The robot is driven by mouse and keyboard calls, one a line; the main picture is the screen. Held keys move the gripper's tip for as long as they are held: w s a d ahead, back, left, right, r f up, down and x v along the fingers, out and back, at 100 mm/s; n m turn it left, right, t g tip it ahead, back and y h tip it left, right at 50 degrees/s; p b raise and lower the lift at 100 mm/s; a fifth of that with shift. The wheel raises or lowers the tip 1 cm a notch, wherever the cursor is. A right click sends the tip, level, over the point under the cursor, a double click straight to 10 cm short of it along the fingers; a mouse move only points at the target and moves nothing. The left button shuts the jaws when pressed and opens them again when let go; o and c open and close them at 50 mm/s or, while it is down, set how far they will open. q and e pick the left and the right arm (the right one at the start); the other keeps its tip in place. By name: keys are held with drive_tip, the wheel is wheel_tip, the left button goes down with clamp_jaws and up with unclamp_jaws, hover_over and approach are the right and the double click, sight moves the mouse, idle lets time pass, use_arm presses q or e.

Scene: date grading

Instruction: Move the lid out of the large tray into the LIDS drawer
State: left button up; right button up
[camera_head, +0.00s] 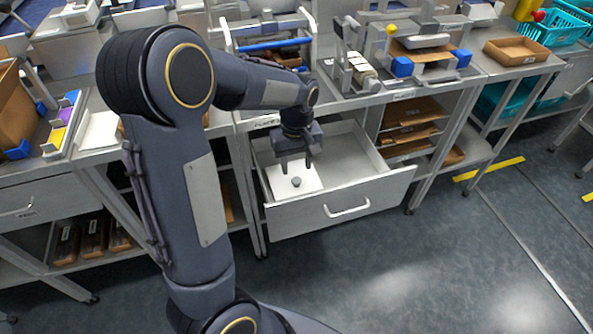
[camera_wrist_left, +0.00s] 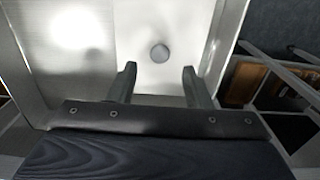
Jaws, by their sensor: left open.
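The lid (camera_head: 308,180) is a white flat square with a round grey knob (camera_head: 296,182). It lies inside the open drawer (camera_head: 352,146), towards its left side. The drawer is pulled out below the bench; its label is too small to read. My left gripper (camera_head: 296,168) is open and empty above the lid. In the left wrist view the knob (camera_wrist_left: 159,53) of the lid (camera_wrist_left: 190,30) shows beyond the two open fingers (camera_wrist_left: 158,84), apart from them. The large tray cannot be made out for certain. My right gripper is not in view.
The drawer front with its handle (camera_head: 347,208) sticks out over the floor. Open shelves with brown trays (camera_head: 408,134) stand right of the drawer. A rack with a blue bar (camera_head: 268,45) and a fixture with blue blocks (camera_head: 402,67) stand on the bench behind.

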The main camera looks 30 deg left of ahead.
sight(296, 180)
use_arm(q)
wheel_tip(296, 180, up, 7)
drive_tip(key=s+d+r+m+t+h, duration=0.1)
drive_tip(key=s, duration=0.3)
drive_tip(key=s+d+r+m+t+h, duration=0.1)
drive_tip(key=s+d+r+m, duration=0.1)
drive_tip(key=s, duration=0.2)
drive_tip(key=s+d+r+m+t+h+p, duration=0.1)
drive_tip(key=s, duration=0.4)
drive_tip(key=shift+d+r+m, duration=0.15)
drive_tip(key=shift+m, duration=0.25)
drive_tip(key=s+d+f+m+t, duration=0.1)
drive_tip(key=s+d+m+t, duration=0.1)
drive_tip(key=s, duration=0.5)
drive_tip(key=shift+s+d+f+m+t+h, duration=0.15)
drive_tip(key=shift+d+f+m+t+h, duration=0.2)
drive_tip(key=shift+d+m, duration=0.6)
drive_tip(key=shift+d, duration=0.15)
wheel_tip(296, 180, up, 10)
drive_tip(key=p, duration=0.9)
drive_tip(key=shift+p, duration=0.35)
